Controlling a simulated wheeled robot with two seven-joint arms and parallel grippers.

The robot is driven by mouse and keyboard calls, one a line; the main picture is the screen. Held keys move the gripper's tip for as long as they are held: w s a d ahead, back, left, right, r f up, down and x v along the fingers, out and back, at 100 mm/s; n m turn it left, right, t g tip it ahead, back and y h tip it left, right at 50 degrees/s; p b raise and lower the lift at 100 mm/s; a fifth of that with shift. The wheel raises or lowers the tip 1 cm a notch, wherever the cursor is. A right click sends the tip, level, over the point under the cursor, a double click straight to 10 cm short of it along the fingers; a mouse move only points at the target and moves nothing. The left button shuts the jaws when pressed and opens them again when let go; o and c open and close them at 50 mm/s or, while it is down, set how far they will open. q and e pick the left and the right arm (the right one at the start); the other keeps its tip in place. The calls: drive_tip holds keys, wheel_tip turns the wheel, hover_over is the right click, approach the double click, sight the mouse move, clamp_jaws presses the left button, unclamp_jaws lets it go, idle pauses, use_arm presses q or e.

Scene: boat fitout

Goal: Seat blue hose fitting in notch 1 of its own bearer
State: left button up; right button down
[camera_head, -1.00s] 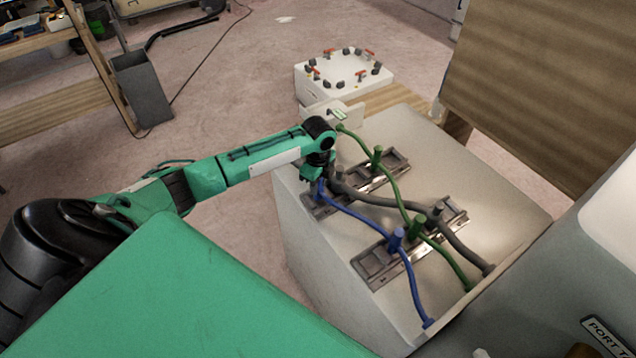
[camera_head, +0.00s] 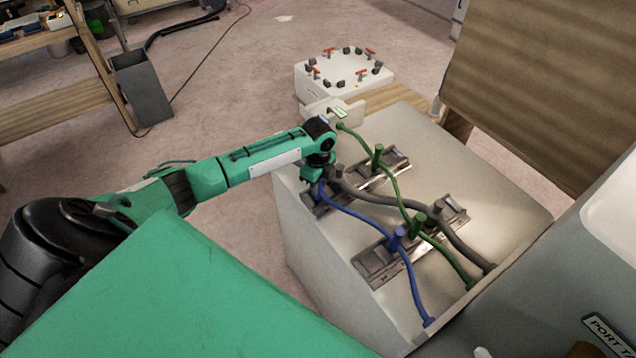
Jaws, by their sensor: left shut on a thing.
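The blue hose (camera_head: 358,215) runs from the port at the lower right, over the near bearer (camera_head: 372,262), to the far bearer (camera_head: 322,208). My left gripper (camera_head: 314,184) is shut on the blue fitting at the hose's far end, at the left end of the far bearer. The gripper mostly hides this fitting, so I cannot tell whether it sits in a notch. Another blue fitting (camera_head: 397,237) stands upright on the near bearer. My right gripper is not in view.
Green hose (camera_head: 398,192) and grey hose (camera_head: 375,200) cross both bearers beside the blue one. The pale box top (camera_head: 480,170) is clear to the right. A white block with red and black parts (camera_head: 342,78) stands behind. A brown panel (camera_head: 540,90) rises at right.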

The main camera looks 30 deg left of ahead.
use_arm(q)
drive_tip(key=o, duration=1.1)
wheel_tip(320, 180, up, 14)
drive_tip(key=b, duration=0.3)
drive_tip(key=shift+d+f, duration=0.1)
drive_tip(key=shift+f, duration=0.05)
